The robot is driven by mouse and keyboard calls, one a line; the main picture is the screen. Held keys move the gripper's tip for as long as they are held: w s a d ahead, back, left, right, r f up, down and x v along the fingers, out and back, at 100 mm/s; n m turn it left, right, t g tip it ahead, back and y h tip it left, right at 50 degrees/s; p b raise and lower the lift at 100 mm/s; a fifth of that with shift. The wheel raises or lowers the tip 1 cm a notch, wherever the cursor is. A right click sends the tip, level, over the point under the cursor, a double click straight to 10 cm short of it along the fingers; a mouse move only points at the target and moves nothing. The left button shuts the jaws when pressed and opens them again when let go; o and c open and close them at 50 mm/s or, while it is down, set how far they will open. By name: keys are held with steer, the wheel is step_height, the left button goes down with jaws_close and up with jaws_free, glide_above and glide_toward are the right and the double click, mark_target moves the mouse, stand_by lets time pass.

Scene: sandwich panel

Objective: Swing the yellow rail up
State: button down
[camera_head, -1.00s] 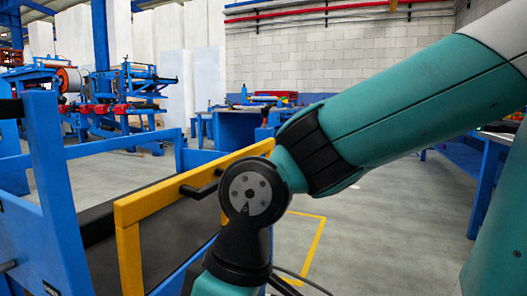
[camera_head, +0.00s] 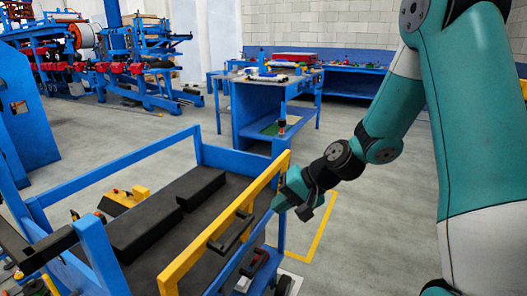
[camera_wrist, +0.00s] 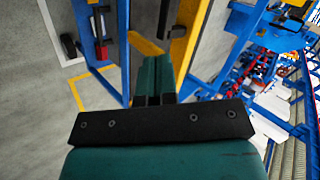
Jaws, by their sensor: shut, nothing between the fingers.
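The yellow rail (camera_head: 205,258) runs along the near right side of a blue-framed cart, above its lower blue side beam. A black handle (camera_head: 232,236) is fixed to the rail. My gripper (camera_head: 279,204) is at the rail's far end, close beside it; whether it touches cannot be told. In the wrist view, my gripper's teal fingers (camera_wrist: 154,72) are together and empty, with the yellow rail (camera_wrist: 186,38) just beyond and to their right.
The cart's dark bed (camera_head: 228,205) carries black blocks (camera_head: 150,222). A blue post (camera_head: 100,255) stands at the cart's near left. A blue workbench (camera_head: 262,110) with tools is behind. Open grey floor (camera_head: 370,225) lies right of the cart.

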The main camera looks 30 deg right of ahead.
steer(key=w+d+r+m+t+p, duration=0.25)
steer(key=d+m+p, duration=0.2)
steer(key=d, duration=0.25)
steer(key=h+p, duration=0.1)
steer(key=p, duration=0.1)
glide_toward(254, 193)
steer(key=x, duration=0.5)
steer(key=shift+a+f, duration=0.1)
steer(key=shift+f, duration=0.3)
steer(key=shift+w+a, duration=0.25)
steer(key=shift+w, duration=0.2)
